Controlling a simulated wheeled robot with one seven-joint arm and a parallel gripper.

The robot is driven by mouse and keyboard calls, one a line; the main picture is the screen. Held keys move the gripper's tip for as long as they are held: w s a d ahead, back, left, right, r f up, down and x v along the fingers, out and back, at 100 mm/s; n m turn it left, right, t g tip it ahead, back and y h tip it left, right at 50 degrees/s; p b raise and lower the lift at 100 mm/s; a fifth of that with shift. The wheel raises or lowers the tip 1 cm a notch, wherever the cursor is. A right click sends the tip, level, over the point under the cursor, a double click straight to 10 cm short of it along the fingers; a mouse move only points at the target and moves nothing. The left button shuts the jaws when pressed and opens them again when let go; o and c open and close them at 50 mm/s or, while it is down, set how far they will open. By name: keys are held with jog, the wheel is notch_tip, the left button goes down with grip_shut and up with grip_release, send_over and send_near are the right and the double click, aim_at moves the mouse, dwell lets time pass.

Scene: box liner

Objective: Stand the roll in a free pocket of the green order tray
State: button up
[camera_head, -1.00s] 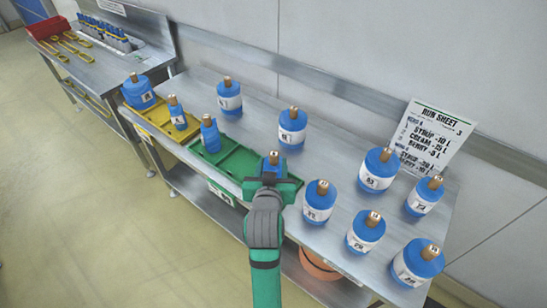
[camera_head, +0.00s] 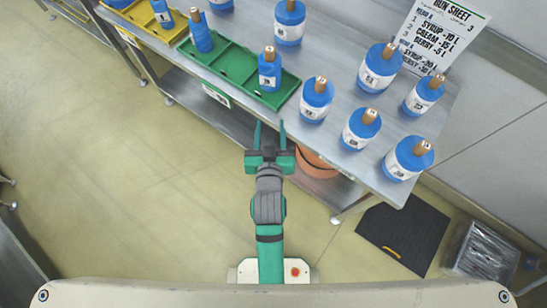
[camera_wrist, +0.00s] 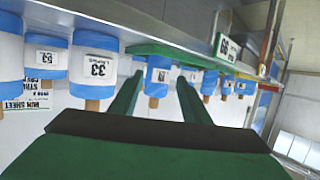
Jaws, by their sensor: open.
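The green order tray (camera_head: 237,67) lies along the table's front edge. A blue roll with a white label and brown core (camera_head: 269,75) stands upright in its right-hand pocket. Another, slimmer blue roll (camera_head: 201,38) stands at the tray's left end. The pocket between them looks empty. My gripper (camera_head: 268,125) is open and empty, in front of the tray and apart from it. In the wrist view, which looks upside down, the right-pocket roll (camera_wrist: 159,72) shows between the open fingers, beyond their tips.
Several blue rolls, such as one near the tray's right end (camera_head: 316,98), stand on the metal table. A yellow tray (camera_head: 150,28) adjoins at the left. A run sheet (camera_head: 434,35) stands at the back. An orange round object (camera_head: 318,165) is on the lower shelf. Floor is clear at left.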

jog(key=s+d, duration=0.1)
jog(key=s, duration=2.5)
jog(key=shift+s+f+t, duration=0.15)
jog(key=shift+f+t, duration=0.15)
jog(key=shift+t, duration=0.1)
